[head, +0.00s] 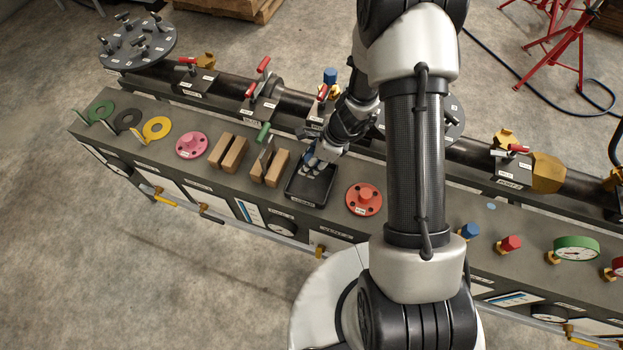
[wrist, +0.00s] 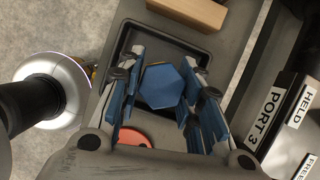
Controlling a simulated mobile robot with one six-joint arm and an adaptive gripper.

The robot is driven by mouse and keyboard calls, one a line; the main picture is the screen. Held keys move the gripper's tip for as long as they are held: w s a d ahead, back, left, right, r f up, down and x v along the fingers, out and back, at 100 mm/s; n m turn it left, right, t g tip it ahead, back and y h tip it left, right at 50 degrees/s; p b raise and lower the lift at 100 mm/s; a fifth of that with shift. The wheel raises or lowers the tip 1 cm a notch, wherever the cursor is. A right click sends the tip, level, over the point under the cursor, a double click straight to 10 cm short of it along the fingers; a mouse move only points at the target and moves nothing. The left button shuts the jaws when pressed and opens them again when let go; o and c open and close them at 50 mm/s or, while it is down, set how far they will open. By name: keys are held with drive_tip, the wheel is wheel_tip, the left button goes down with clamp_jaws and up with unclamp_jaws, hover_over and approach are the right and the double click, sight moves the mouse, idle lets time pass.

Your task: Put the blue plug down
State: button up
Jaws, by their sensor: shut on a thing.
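My gripper (head: 313,167) reaches down over a small black tray (head: 303,202) on the bench in the head view. In the wrist view my gripper (wrist: 163,82) has its blue-padded fingers closed on either side of a blue hexagonal plug (wrist: 168,88). The plug's flat hexagonal face shows towards the camera. The tray's rim (wrist: 170,36) shows beyond the fingers in the wrist view. The plug's lower part is hidden, and I cannot tell whether it touches the tray floor. In the head view the fingers largely hide the plug.
An orange flange (head: 364,198) lies just right of the tray. Wooden blocks (head: 270,167) and a pink flange (head: 192,145) lie to the left. The pipe with red-handled valves (head: 262,85) runs behind. Another blue plug (head: 468,232) and a red plug (head: 510,243) stand further right.

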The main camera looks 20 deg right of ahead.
drive_tip(key=shift+f+b, duration=1.3)
drive_tip(key=shift+f, duration=1.95)
drive_tip(key=shift+f, duration=0.2)
drive_tip(key=o, duration=1.2)
drive_tip(key=shift+r, duration=0.15)
